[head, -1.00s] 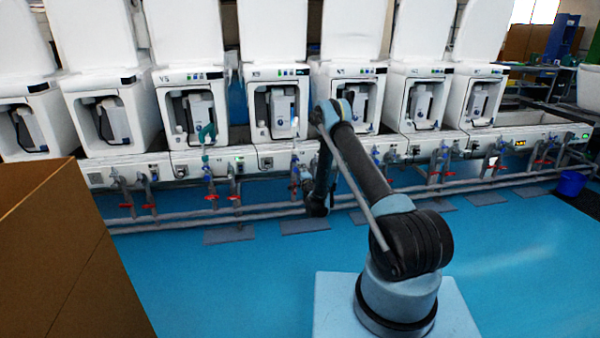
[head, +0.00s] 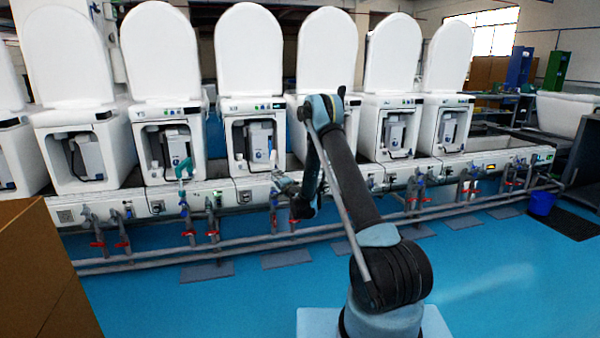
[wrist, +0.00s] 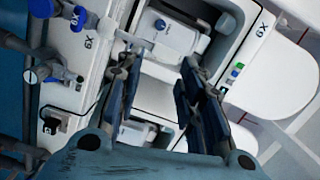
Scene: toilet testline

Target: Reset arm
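My arm (head: 350,190) rises from its base at the lower right of the head view, bends at a high elbow, and its forearm hangs down in front of the row of toilets.
Several white toilets with raised lids (head: 250,50) stand along the testline. Pipes and red-handled valves (head: 190,235) run below the bench front. A brown box (head: 40,270) is at the lower left. A blue bucket (head: 541,203) stands at the right.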

